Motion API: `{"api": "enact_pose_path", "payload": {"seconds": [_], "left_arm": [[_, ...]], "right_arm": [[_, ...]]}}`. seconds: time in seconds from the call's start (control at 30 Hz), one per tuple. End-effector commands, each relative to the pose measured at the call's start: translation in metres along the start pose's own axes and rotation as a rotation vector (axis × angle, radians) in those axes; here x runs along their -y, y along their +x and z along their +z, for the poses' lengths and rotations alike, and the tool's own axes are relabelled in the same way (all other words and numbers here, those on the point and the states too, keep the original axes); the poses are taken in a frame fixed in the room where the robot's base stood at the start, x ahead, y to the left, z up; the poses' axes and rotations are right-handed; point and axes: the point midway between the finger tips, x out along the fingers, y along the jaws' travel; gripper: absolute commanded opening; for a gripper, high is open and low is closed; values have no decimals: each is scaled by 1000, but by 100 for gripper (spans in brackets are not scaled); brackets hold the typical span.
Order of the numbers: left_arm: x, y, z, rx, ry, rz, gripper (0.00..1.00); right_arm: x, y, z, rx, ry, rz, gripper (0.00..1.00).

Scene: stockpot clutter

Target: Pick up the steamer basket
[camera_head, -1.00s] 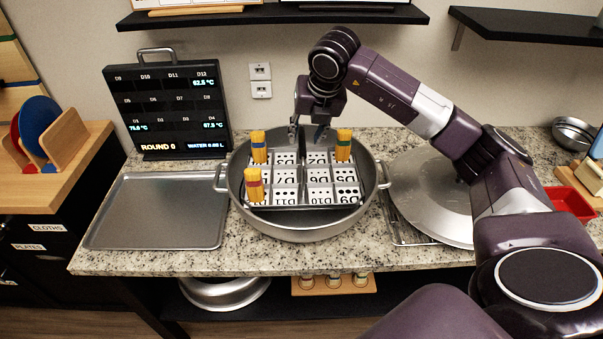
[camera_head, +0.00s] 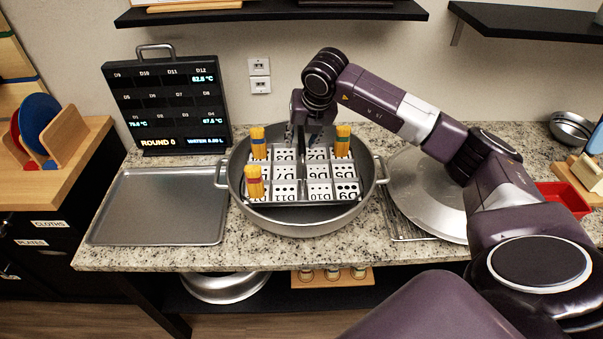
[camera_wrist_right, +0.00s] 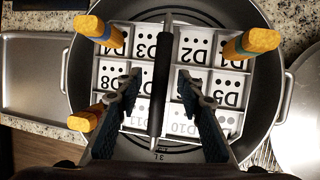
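The steamer basket (camera_head: 303,195), a light tray of square compartments with labelled, dotted bottoms, sits inside the wide metal pot (camera_head: 298,228). Yellow bundles with coloured bands stand in three compartments: back left (camera_head: 258,142), back right (camera_head: 342,140) and front left (camera_head: 254,182). In the right wrist view a dark bar-like handle (camera_wrist_right: 160,75) crosses the middle of the basket (camera_wrist_right: 205,45). My right gripper (camera_head: 305,138) is over the back of the basket. Its fingers (camera_wrist_right: 157,83) are spread, one on each side of the handle, with gaps between. My left gripper is not in view.
An empty metal tray (camera_head: 160,210) lies left of the pot. A round lid (camera_head: 420,200) on a rack lies to its right, beneath my right arm. A display board (camera_head: 168,105) stands behind left. A dark shelf (camera_head: 275,14) hangs above.

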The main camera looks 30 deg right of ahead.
Motion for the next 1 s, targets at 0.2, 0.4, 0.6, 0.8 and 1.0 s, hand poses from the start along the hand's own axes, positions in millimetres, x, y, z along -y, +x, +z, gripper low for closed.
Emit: {"api": "enact_pose_path", "payload": {"seconds": [0.2, 0.4, 0.6, 0.8, 1.0], "left_arm": [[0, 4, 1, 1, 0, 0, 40], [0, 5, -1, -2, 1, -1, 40], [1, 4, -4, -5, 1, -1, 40], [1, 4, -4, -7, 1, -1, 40], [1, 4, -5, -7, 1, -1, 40]], "right_arm": [[0, 2, -1, 1, 0, 0, 35], [0, 2, -1, 0, 0, 0, 35], [0, 2, -1, 0, 0, 0, 28], [0, 2, -1, 0, 0, 0, 6], [1, 2, -1, 0, 0, 0, 0]]}}
